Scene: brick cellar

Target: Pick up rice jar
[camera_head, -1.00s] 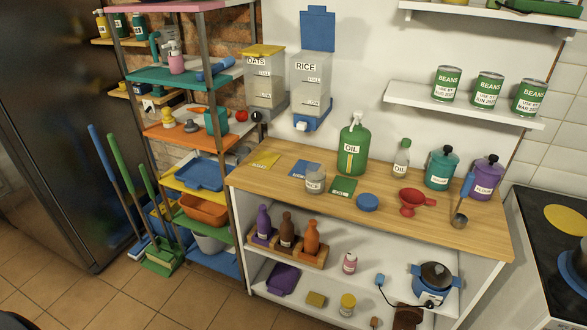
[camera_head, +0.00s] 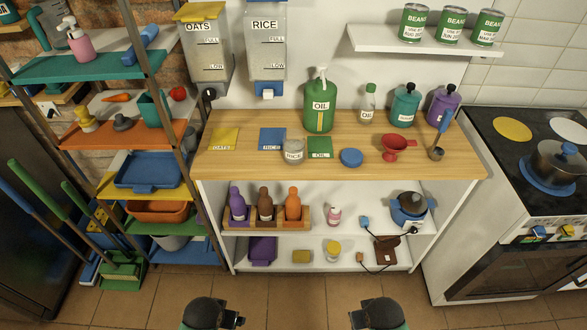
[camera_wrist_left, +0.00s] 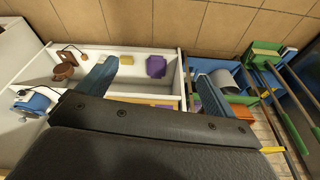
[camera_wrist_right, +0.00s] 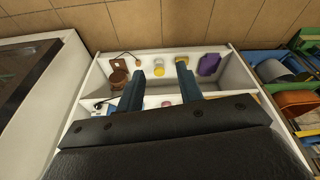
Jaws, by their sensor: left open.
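The rice jar (camera_head: 293,151) is a small clear jar with a white RICE label and pale contents. It stands upright near the front edge of the wooden counter (camera_head: 440,163), between a blue label mat (camera_head: 272,138) and a green OIL mat (camera_head: 320,147). A large RICE dispenser (camera_head: 266,46) hangs on the wall behind. My left gripper (camera_wrist_left: 157,88) is open and empty; its arm end shows at the bottom of the head view, below and in front of the counter. My right gripper (camera_wrist_right: 160,85) has its fingers apart and empty, further right. Neither touches the jar.
A blue lid (camera_head: 351,158) and red funnel (camera_head: 397,146) lie right of the jar. A green oil container (camera_head: 319,105) stands behind it. The shelf unit (camera_head: 150,140) is at left, the stove (camera_head: 535,150) at right.

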